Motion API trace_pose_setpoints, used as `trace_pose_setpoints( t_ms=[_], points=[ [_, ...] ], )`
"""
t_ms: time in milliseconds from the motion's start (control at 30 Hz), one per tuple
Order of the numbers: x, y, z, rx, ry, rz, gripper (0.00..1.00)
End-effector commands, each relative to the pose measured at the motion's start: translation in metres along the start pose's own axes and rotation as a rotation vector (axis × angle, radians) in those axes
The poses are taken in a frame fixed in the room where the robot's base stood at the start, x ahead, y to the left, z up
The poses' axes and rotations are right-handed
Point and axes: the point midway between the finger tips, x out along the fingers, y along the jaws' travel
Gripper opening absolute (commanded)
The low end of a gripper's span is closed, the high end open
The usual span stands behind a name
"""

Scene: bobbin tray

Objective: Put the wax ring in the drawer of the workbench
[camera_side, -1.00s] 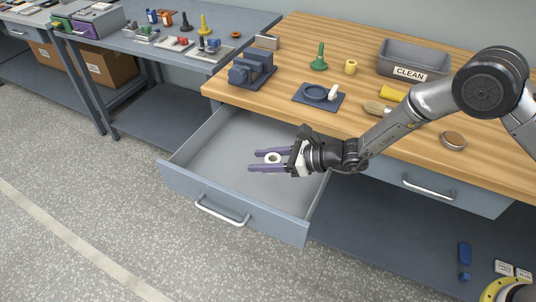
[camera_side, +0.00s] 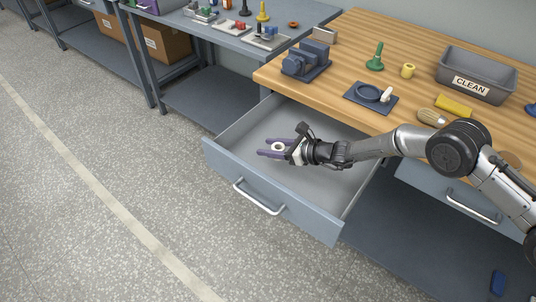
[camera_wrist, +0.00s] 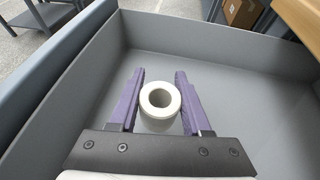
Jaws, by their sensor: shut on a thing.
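The wax ring (camera_side: 278,147) is a short, thick white ring with a round hole. It also shows in the wrist view (camera_wrist: 172,93), between my two purple fingers. My gripper (camera_side: 264,148) is shut on it, inside the outline of the pulled-out drawer. In the wrist view my gripper (camera_wrist: 160,74) points at the grey drawer floor (camera_wrist: 103,68). I cannot tell whether the ring touches the floor. The drawer (camera_side: 222,163) is blue-grey, open, and otherwise empty where it shows. It belongs to the wood-topped workbench (camera_side: 425,45).
On the bench stand a blue vise (camera_side: 304,63), a dark mat with a round dish (camera_side: 369,95), a green-handled tool (camera_side: 375,58), a yellow cylinder (camera_side: 408,71), a brush (camera_side: 431,117) and a grey CLEAN bin (camera_side: 480,72). The drawer walls (camera_wrist: 230,48) surround my gripper.

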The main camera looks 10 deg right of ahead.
Motion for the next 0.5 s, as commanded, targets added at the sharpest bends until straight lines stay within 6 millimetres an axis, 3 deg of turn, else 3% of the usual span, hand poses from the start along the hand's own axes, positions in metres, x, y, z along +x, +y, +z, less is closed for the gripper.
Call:
trace_pose_setpoints(
  t_ms=[267, 500],
  points=[
    [0.015, -0.004, -0.009, -0.001, -0.001, 0.0, 0.0],
    [0.025, -0.003, -0.034, -0.001, -0.001, 0.0, 0.0]
  ],
)
